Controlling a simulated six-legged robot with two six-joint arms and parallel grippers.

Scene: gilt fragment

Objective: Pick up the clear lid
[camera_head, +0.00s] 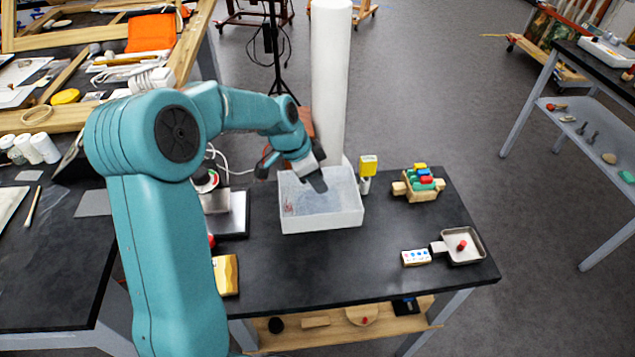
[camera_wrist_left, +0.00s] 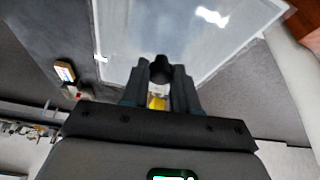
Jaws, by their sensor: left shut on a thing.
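The clear lid (camera_head: 342,196) is a see-through panel at the top of a white rectangular box (camera_head: 322,221) on the black table. In the left wrist view the lid (camera_wrist_left: 205,50) shows as a grey sheet with pale edges. My left gripper (camera_head: 318,182) comes down over the box from behind its top edge. In the left wrist view its fingers (camera_wrist_left: 160,80) are shut on a dark round knob (camera_wrist_left: 160,67) of the lid. I cannot tell whether the lid rests on the rim or is slightly raised. My right gripper is not in view.
A yellow-topped item (camera_head: 368,166) stands close to the box's right side. A metal-platformed device (camera_head: 231,215) is left. The black table's front (camera_head: 330,270) is clear.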

